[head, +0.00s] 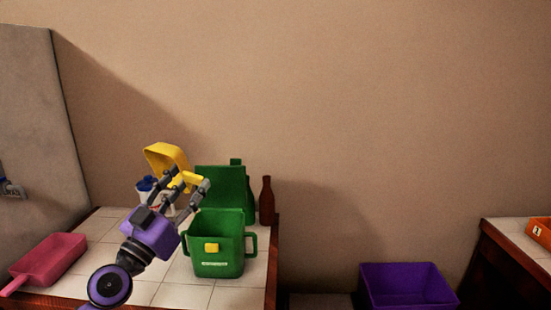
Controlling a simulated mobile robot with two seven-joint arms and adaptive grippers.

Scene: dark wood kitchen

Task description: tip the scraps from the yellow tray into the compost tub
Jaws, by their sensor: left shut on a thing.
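My left gripper (187,180) is shut on the yellow tray (160,152), near its yellow handle. The tray is held in the air, tilted, above and to the left of the green compost tub (216,262). The tub stands upright on the tiled counter, with a handle on each side and a yellow patch on its front. A green panel (226,182) rises behind it; I cannot tell whether it is the tub's open lid. The tray's inside and any scraps are not clearly visible. My right gripper is not in view.
A brown bottle (267,202) stands right of the tub. A white container with blue tops (146,190) is behind my gripper. A pink scoop-like tray (48,260) lies on the left. A purple bin (408,287) and an orange tray (541,232) are at right.

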